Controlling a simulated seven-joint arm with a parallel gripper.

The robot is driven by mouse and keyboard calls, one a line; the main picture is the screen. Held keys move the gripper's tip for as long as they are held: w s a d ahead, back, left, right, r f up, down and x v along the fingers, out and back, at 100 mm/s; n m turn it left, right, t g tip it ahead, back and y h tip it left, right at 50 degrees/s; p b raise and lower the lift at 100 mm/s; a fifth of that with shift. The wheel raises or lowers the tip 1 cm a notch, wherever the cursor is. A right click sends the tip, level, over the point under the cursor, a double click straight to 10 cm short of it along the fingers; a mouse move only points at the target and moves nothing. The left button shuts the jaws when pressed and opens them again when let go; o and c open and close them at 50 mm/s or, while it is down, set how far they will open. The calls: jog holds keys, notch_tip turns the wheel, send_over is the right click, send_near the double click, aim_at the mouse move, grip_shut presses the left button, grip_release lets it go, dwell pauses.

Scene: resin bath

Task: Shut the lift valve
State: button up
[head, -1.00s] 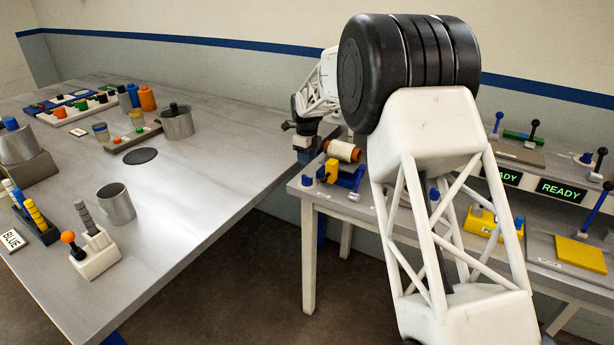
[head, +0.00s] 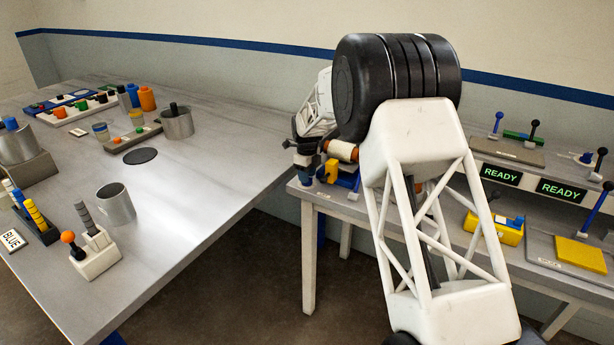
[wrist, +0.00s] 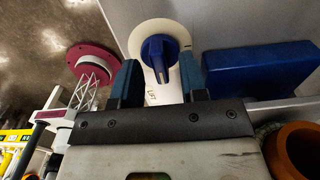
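The lift valve is a blue knob (wrist: 160,55) with a pale pointer mark on a round cream plate, beside a white label partly reading "LIFT" in the wrist view. In the head view the blue knob (head: 307,181) stands at the front left corner of the right table. My gripper (wrist: 160,80) is open, with one blue finger to each side of the knob and a gap on both sides. I cannot tell whether the fingertips are level with the knob.
A blue block (wrist: 258,70) lies right of the knob in the wrist view, with an orange ring (wrist: 300,150) below it. In the head view a white and orange roller (head: 342,151) and a yellow piece (head: 331,171) stand close beside my gripper.

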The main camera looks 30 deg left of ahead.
jog(key=shift+f, duration=0.35)
grip_shut()
